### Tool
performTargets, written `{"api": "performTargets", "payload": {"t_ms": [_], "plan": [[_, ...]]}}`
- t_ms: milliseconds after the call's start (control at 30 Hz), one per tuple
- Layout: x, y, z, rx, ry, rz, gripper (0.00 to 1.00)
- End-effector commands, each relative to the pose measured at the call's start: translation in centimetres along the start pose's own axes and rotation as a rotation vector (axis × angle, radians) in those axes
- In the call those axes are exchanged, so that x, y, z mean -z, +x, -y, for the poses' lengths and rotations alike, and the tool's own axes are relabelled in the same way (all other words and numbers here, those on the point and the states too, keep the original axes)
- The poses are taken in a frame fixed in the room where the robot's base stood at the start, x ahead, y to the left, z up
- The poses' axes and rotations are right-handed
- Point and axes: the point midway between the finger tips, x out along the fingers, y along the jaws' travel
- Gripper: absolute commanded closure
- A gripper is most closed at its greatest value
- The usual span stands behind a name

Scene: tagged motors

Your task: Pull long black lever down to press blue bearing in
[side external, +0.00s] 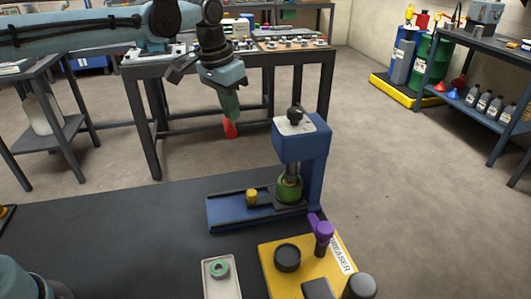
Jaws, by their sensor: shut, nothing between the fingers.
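A blue press (320,165) stands on the dark bench with its base reaching to the left. It has a black knob (294,114) on its top; I cannot make out a long black lever. Under its ram is a green round part (289,190). No blue bearing can be told apart there. A small yellow piece (251,197) stands on the press base. My gripper (231,114) is up and to the left of the press, pointing down, shut and apart from it. A red piece (230,129) shows just below its tip; I cannot tell whether they touch.
A yellow greaser box (345,257) with a purple handle (319,229) stands in front of the press. A pale tray (208,290) holds a green ring (219,269). The dark bench top (130,240) is clear on the left. A dark table (290,60) stands behind.

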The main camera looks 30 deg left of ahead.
Motion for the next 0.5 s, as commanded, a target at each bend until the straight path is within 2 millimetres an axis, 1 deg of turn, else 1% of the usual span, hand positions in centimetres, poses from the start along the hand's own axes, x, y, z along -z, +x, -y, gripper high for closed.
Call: {"api": "performTargets", "payload": {"t_ms": [500], "plan": [[0.8,-3.7,0.0,0.0,0.0,0.001,1.0]]}}
